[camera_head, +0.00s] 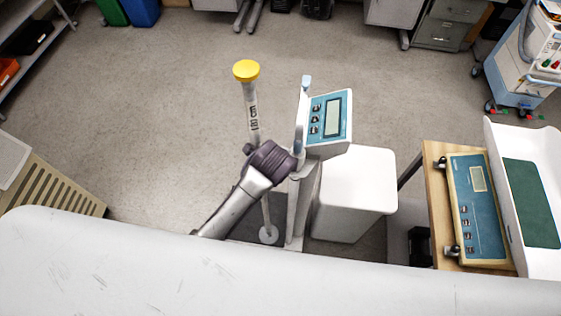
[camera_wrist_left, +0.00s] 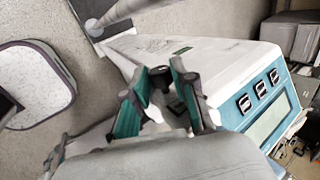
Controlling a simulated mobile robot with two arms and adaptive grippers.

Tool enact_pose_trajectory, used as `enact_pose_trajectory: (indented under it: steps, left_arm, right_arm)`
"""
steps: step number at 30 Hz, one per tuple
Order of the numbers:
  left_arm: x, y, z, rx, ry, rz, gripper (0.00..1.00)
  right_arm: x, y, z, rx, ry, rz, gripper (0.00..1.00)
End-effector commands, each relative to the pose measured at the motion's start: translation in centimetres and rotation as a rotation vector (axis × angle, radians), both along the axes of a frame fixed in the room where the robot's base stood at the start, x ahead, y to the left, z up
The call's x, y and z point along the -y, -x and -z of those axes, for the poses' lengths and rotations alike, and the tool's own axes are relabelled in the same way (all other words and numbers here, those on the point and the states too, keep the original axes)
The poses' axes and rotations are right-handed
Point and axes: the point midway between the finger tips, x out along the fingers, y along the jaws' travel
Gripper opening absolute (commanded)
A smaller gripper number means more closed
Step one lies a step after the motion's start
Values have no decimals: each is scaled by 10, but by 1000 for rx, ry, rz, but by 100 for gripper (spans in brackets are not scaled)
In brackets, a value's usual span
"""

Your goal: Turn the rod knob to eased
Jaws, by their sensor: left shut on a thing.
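An upright rod (camera_head: 252,108) with a yellow top cap stands left of a post that carries a blue-faced display box. A small dark fitting (camera_head: 248,148) sits on the rod beside my left wrist. In the head view my left arm reaches up to the post, and its fingers are hidden behind the wrist. In the left wrist view my left gripper (camera_wrist_left: 160,98) has its two teal-padded fingers on either side of a small dark knob (camera_wrist_left: 160,78), close to the white housing. The fingers are shut on this knob. Its pointer or marking cannot be read. My right gripper is not seen.
The display box (camera_head: 331,117) is close to the right of my wrist, with a white bin-like box (camera_head: 357,182) below. A wooden table (camera_head: 436,160) with a scale is at the right. A white surface (camera_head: 230,270) fills the front. The floor behind is mostly clear.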

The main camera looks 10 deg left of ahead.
Motion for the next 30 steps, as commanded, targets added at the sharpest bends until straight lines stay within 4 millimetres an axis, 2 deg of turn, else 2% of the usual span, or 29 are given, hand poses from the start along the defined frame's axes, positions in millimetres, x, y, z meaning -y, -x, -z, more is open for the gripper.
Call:
enact_pose_trajectory:
  steps: [4, 14, 15, 18, 30]
  left_arm:
    - [0, -2, -1, -72, 0, 0, 0]
    - [0, -1, -1, -82, 0, 0, 0]
    - [0, -1, -1, -82, 0, 0, 33]
    - [0, -1, -1, -82, 0, 0, 49]
    - [0, 1, -6, -81, 0, 1, 51]
  right_arm:
    - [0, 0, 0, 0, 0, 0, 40]
    - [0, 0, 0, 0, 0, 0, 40]
    - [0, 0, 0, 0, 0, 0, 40]
    - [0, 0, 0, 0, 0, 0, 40]
    - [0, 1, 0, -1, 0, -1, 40]
